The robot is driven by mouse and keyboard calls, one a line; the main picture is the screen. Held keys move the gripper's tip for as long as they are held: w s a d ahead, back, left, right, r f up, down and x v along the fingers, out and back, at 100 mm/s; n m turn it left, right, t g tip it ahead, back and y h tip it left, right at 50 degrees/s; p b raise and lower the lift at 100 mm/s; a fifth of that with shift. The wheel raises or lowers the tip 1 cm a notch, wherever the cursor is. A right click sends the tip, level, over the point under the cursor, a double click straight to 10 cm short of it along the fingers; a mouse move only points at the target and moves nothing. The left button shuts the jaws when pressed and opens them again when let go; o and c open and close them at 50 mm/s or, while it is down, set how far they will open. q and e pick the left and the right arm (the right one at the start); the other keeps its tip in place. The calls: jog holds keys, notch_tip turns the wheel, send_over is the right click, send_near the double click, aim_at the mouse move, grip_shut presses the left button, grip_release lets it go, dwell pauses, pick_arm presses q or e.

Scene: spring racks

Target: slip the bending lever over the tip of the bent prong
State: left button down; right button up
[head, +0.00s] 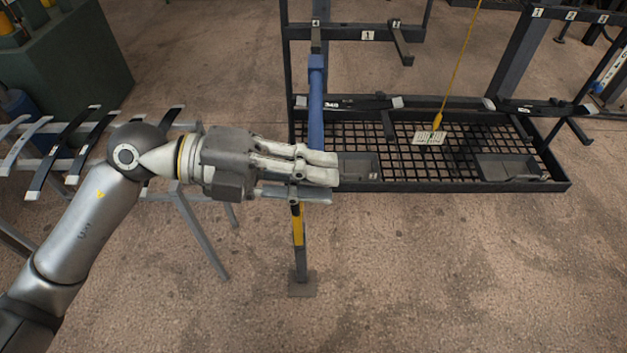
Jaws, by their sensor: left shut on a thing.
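The bending lever (316,112) is a blue bar that stands roughly upright in the head view. My left gripper (322,168) is shut around its lower end, and the fingers hide that part. The lever's blue top end lies right under a dark prong (315,38) at the rack's left upright. The two meet in the picture, but I cannot tell whether the lever is around the tip or only close to it. Another prong (401,46) slants downward to the right. I cannot tell for sure which prong is bent. My right gripper is not in view.
The black rack (450,187) has a mesh base with shallow trays. A yellow cord holds a tag (429,137) above it. A yellow-and-black post (298,225) on a foot plate stands below my gripper. Leaf springs lie on a grey stand (203,235) at left. The front floor is clear.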

aim_at(314, 146)
pick_arm(q)
jog(key=shift+w+f, duration=0.1)
jog(key=shift+w, duration=1.8)
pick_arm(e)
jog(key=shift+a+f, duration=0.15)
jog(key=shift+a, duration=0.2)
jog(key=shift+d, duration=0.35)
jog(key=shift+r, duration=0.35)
pick_arm(q)
jog(key=shift+w, duration=0.1)
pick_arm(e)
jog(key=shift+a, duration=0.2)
pick_arm(q)
jog(key=shift+w, duration=0.8)
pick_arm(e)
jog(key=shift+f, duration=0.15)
pick_arm(q)
jog(key=shift+s+p, duration=0.3)
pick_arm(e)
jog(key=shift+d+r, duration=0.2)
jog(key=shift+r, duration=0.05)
